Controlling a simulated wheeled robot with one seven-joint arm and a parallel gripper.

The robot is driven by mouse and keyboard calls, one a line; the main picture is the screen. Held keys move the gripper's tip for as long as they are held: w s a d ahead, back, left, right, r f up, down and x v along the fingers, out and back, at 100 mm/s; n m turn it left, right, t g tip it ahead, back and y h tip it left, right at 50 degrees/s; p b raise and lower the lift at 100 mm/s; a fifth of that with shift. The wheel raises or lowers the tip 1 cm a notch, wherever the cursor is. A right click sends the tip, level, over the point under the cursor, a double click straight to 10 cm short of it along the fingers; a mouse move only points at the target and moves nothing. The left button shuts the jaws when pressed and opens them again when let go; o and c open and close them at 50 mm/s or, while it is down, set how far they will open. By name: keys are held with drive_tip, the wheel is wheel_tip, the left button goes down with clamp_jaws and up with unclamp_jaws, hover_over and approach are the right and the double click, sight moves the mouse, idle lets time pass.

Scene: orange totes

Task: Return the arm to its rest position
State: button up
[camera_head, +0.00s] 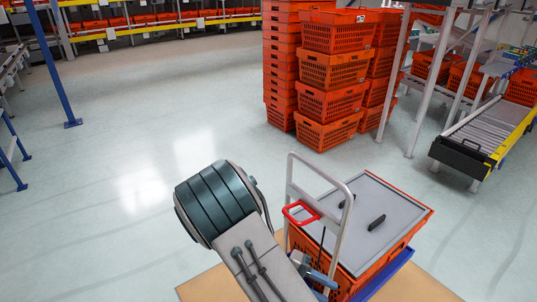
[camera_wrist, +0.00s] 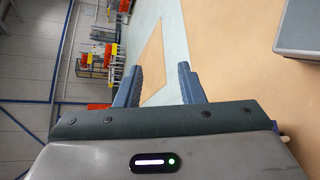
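My arm rises from the bottom middle of the head view, with a thick dark ribbed joint and a grey link. It stands left of a metal handle frame (camera_head: 338,238) with a red grip (camera_head: 300,211). In the wrist view my gripper (camera_wrist: 159,67) has its two blue-grey fingers apart with nothing between them. The floor and a tan surface show beyond the fingers. In the head view the gripper is mostly hidden; bluish parts show low beside the handle.
An orange tote (camera_head: 391,254) with a grey top (camera_head: 372,207) stands right of the handle, dark pieces on top. Stacked orange totes (camera_head: 327,104) stand behind. A roller conveyor (camera_head: 486,130) is at right, a blue post (camera_head: 52,65) at left. The left-middle floor is clear.

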drive_tip(key=s+d+r+t+y+p, duration=0.1)
drive_tip(key=s+r+t+y+p, duration=0.2)
drive_tip(key=r+y, duration=0.4)
drive_tip(key=s+d+r+t+y+p, duration=0.1)
drive_tip(key=r+t+y, duration=0.4)
drive_tip(key=r, duration=1.1)
drive_tip(key=shift+s+r+y+p, duration=0.4)
drive_tip(key=shift+s+y+p, duration=0.5)
drive_tip(key=shift+p, duration=0.05)
